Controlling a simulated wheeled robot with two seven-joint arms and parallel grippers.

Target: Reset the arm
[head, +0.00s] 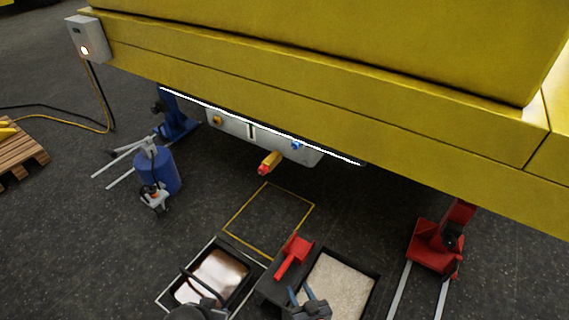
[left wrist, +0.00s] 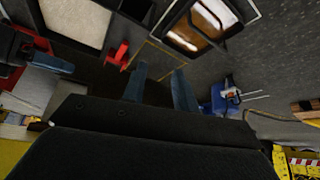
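My right gripper (head: 300,291) is at the bottom of the head view, in front of the pale-filled bin. Its two blue-grey fingers stand apart with nothing seen between them. My left gripper (left wrist: 160,70) shows in the left wrist view with its two blue-grey fingers apart and nothing between them. It is not clearly made out in the head view. A red scoop-like tool (head: 294,256) lies on a dark surface beside the bin; it also shows in the left wrist view (left wrist: 119,55).
A large yellow boom (head: 330,110) hangs across the top. The pale-filled bin (head: 372,277) and a tray with copper-coloured contents (head: 215,275) stand at the front. A blue drum (head: 162,170) is left and a red stand (head: 430,252) right. The yellow floor outline (head: 312,206) encloses bare floor.

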